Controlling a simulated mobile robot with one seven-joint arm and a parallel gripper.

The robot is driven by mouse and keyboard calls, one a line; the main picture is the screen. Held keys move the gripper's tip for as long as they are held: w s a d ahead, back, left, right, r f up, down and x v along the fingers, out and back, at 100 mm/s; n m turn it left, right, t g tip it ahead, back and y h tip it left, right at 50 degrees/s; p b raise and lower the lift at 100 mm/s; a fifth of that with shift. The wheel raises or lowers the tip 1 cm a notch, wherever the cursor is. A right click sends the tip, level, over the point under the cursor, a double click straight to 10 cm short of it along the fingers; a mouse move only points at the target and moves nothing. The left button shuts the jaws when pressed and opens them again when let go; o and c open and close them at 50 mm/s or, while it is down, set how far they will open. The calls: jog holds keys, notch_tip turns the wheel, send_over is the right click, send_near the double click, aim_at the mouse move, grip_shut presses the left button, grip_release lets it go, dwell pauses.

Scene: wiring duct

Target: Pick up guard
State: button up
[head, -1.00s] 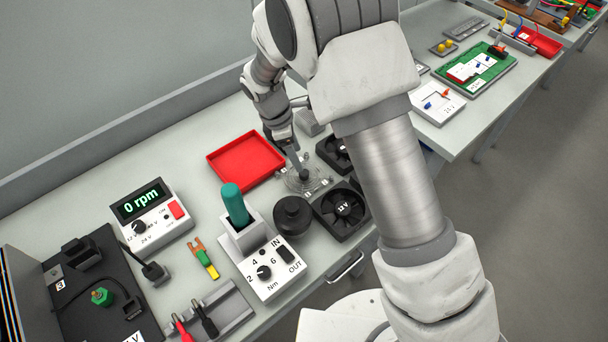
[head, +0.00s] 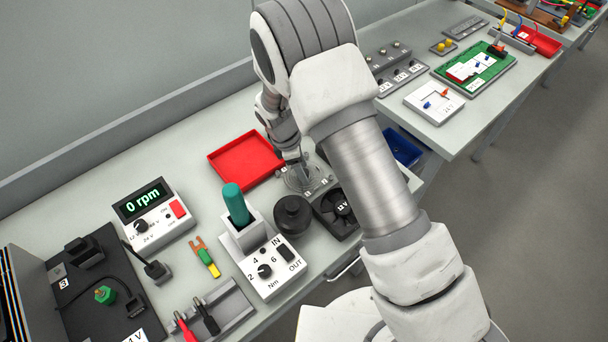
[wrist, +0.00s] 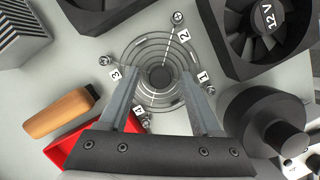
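The guard is a round wire fan guard of concentric rings with a dark hub. It lies flat on the bench in the wrist view (wrist: 146,47) and partly shows in the head view (head: 297,184). Screws with number tags sit around its rim, and a dashed white line crosses it. My gripper (wrist: 163,73) is open, its two fingertips apart on either side of the hub in the wrist view. I cannot tell whether the fingers touch the guard or hover over it. In the head view my gripper partly hides the guard.
A 12V fan (wrist: 262,35) and a black knob-like cylinder (wrist: 262,115) stand close on the right in the wrist view. A wooden-handled item (wrist: 58,112) and the red tray (head: 224,156) are close on the other side. A torque box (head: 262,268) stands nearer the front.

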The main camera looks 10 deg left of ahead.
grip_shut()
jog(key=shift+r, duration=0.15)
